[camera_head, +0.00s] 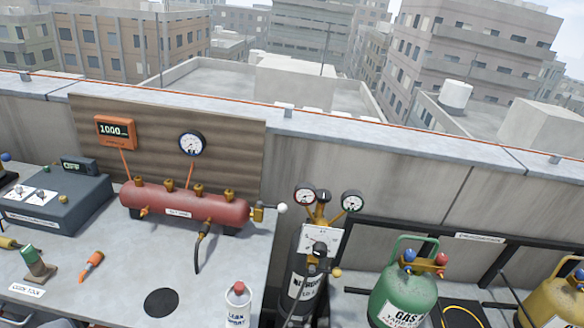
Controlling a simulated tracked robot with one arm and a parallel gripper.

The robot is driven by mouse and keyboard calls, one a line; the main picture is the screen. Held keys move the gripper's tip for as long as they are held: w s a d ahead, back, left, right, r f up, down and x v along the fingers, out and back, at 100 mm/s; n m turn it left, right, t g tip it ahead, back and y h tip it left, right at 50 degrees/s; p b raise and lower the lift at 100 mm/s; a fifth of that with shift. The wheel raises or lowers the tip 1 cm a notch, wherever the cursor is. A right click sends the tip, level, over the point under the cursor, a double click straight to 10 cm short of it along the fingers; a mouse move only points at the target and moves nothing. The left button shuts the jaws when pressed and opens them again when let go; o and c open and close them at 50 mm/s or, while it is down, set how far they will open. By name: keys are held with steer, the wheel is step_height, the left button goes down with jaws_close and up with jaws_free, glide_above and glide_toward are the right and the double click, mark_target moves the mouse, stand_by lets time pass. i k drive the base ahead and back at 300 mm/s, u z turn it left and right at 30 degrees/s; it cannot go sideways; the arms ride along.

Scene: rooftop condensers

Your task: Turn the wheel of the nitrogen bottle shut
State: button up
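The nitrogen bottle (303,287) is a dark cylinder with a white label, standing right of the bench, its lower part cut off by the bottom edge. On top is a brass regulator (320,211) with two round gauges, left (305,196) and right (352,201). Below them is a white plate (318,233) with a dark round knob (320,248) at its lower middle. I cannot tell whether this knob is the bottle's wheel, or how far it is turned. A small brass fitting (337,272) sits to its right. My gripper is not in view.
A bench (215,285) on the left bears a red manifold (185,203), a grey box (60,205), tools and a white spray bottle (238,305). A green gas bottle (403,290) and a yellow one (560,300) stand to the right by a dark rail (440,230). A concrete parapet (400,180) runs behind.

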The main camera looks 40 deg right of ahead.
mark_target(323, 196)
steer(key=z, duration=0.45)
steer(key=i, duration=1.15)
steer(key=z, duration=0.75)
steer(key=k, duration=0.75)
steer(key=z, duration=0.2)
steer(key=i, duration=0.8)
steer(key=u, duration=0.1)
